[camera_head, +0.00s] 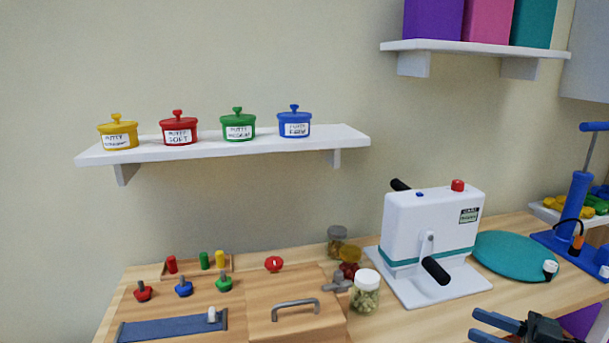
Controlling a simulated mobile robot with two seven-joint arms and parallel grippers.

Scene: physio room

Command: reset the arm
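My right gripper (474,324) shows at the bottom right edge, with its two dark blue-grey fingers pointing left. The fingers are apart and nothing shows between them. The rest of my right arm is cut off by the frame. My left gripper and arm are not in view. Behind the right gripper stands a white crank machine (425,225) with a teal stripe, a red knob on top and black handles. One handle (435,271) hangs at the front. The gripper appears apart from it.
A wooden bench (400,326) carries a glass jar (365,293), a wooden box with a metal handle (266,325), coloured knobs and pegs, a teal disc (514,255) and a blue upright device (575,205). Coloured putty pots stand on a wall shelf (215,151).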

